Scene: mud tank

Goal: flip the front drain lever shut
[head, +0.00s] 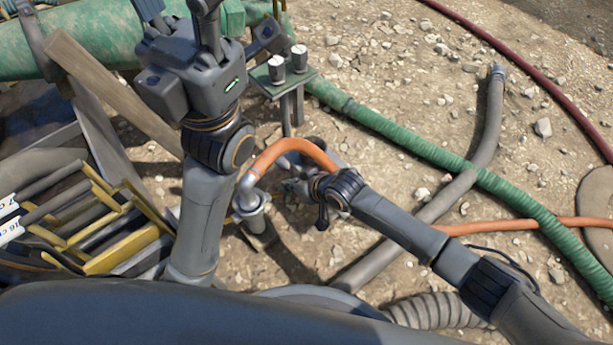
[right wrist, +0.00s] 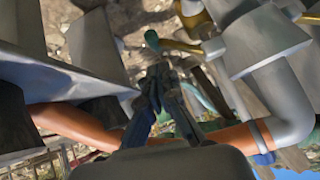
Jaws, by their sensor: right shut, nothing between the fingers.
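My right gripper (head: 296,187) is beside the orange hose and its grey elbow pipe (head: 248,184) in the head view. In the right wrist view its fingertips (right wrist: 160,78) are together and empty, in front of the orange hose (right wrist: 85,127). Beyond them is a short yellow bar (right wrist: 180,46) with a green end (right wrist: 152,40). This may be the drain lever, but I cannot tell for sure. It appears apart from the fingertips. No drain lever shows clearly in the head view. My left gripper (head: 178,8) points up at the top, its fingertips cut off by the edge.
A small stand with two metal cylinders (head: 288,63) is behind the orange hose. A green hose (head: 420,145) and a grey hose (head: 487,125) cross on the stony ground. A yellow-edged rack (head: 110,235) is at left. Open ground lies at the upper right.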

